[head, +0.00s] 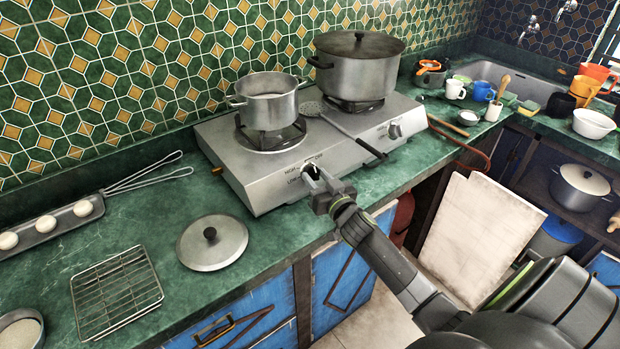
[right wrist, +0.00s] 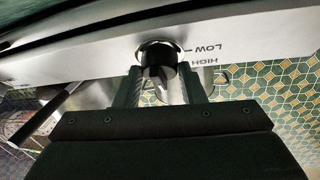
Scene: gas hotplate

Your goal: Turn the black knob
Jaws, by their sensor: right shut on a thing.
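The gas hotplate (head: 234,172) stands on the green counter. Its black knob (head: 311,170) is on the left part of the front panel, near printed HIGH, LOW and OFF marks. My right gripper (head: 318,183) reaches the knob from the front and mostly covers it in the head view. In the right wrist view the black knob (right wrist: 157,56) sits between the two fingers of my right gripper (right wrist: 168,85), which is shut on it. A silver knob (head: 394,131) is on the right part of the panel. My left gripper is not in view.
A small pot (head: 268,107) stands on the left burner and a large lidded pot (head: 358,72) on the right one. A round lid (head: 212,245) and wire rack (head: 116,290) lie left.

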